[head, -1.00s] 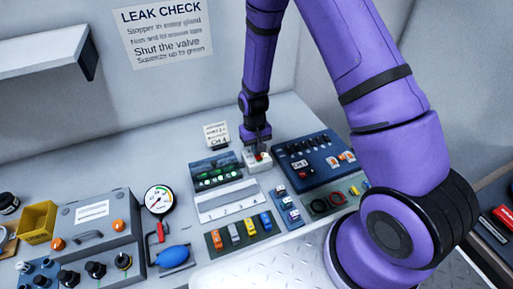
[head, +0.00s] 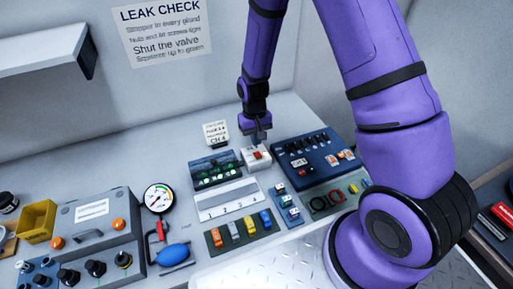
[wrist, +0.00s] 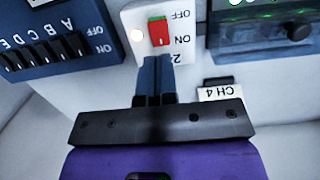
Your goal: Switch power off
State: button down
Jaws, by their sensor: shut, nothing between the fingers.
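The power switch box (head: 256,163) is a small white block at the back of the bench, left of the blue panel. Its red rocker (wrist: 159,33) has a green strip at its upper edge in the wrist view, beside the printed OFF; ON is printed at the lower end. A small round lamp (wrist: 136,35) beside the rocker looks lit. My gripper (wrist: 157,60) is shut and empty, its fingertips near the ON end of the box. In the head view my gripper (head: 257,143) is just behind the rocker; I cannot tell if it touches the box.
The blue panel (head: 313,158) with black toggles stands right of the box. A dark unit with green lights (head: 216,172) stands left, and a CH 4 card (head: 215,134) stands behind it. Coloured blocks and a gauge (head: 158,197) are further forward and left.

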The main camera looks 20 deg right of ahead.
notch_tip(320, 180, up, 10)
jog(key=w, duration=0.1)
jog(key=shift+w+f, duration=0.2)
dwell(0.4)
jog(key=s+d+r+t, duration=0.1)
jog(key=s+r, duration=0.1)
jog(key=r, duration=0.4)
jog(key=s+d+r+t, duration=0.1)
jog(key=s+r, duration=0.1)
jog(key=r, duration=0.4)
jog(key=s+d+r+t, duration=0.2)
jog(key=s+r, duration=0.7)
jog(key=s, duration=0.2)
jog(key=s+d+r+t, duration=0.2)
jog(key=s+r, duration=0.7)
jog(key=s, duration=0.2)
jog(key=shift+s+d+t, duration=0.15)
jog(key=shift+d+t, duration=0.1)
jog(key=shift+t, duration=0.05)
